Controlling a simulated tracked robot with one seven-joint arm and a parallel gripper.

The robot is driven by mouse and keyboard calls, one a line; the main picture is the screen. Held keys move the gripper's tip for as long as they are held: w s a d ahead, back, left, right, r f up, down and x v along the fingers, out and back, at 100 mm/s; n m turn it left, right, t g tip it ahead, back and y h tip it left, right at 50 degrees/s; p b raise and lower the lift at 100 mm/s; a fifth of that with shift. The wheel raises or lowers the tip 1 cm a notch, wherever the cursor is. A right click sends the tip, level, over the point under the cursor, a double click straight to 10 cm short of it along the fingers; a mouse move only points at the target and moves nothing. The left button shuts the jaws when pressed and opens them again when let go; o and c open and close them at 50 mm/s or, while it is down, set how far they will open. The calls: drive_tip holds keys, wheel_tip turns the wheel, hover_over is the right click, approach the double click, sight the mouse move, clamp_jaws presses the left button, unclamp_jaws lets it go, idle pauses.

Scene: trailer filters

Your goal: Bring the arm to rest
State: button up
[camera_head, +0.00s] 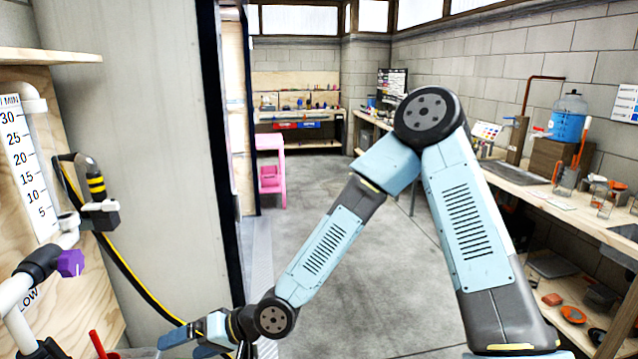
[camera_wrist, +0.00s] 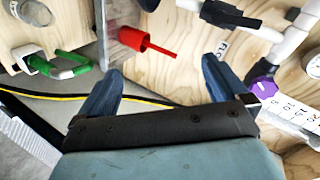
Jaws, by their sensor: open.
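My arm is bent at the elbow in the head view, and its forearm reaches down to the lower left. My gripper (camera_head: 182,344) is at the bottom edge there, partly cut off, close to the plywood panel (camera_head: 88,290). In the wrist view my gripper (camera_wrist: 163,70) shows two blue fingers spread wide apart with nothing between them. Beyond the fingers are the plywood panel and a red handle (camera_wrist: 135,39). I cannot tell the exact gap between the fingers and the panel.
White pipes (camera_head: 18,305) with a purple knob (camera_head: 70,263) and a scale (camera_head: 28,165) are on the left. A black and yellow hose (camera_head: 130,275) hangs near my gripper. A workbench (camera_head: 540,190) runs along the right wall. The middle floor (camera_head: 350,290) is clear.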

drive_tip(key=w+d+r+t+h, duration=0.35)
drive_tip(key=w+d, duration=0.35)
drive_tip(key=d, duration=0.4)
drive_tip(key=w+d+r+t+h, duration=0.2)
drive_tip(key=w+d+h, duration=0.35)
drive_tip(key=d, duration=0.65)
drive_tip(key=d+r+m+t+h, duration=0.2)
drive_tip(key=d+r+h, duration=0.1)
drive_tip(key=d+r, duration=0.85)
drive_tip(key=s+d+r+m, duration=0.2)
drive_tip(key=s+d+r, duration=0.3)
drive_tip(key=s+d, duration=0.3)
drive_tip(key=s+d+r+m+h, duration=0.1)
drive_tip(key=s+d+r+m, duration=0.1)
drive_tip(key=s+d+r, duration=0.3)
drive_tip(key=s+d, duration=0.3)
drive_tip(key=s, duration=0.1)
drive_tip(key=shift+s+r, duration=0.25)
drive_tip(key=shift+r, duration=0.1)
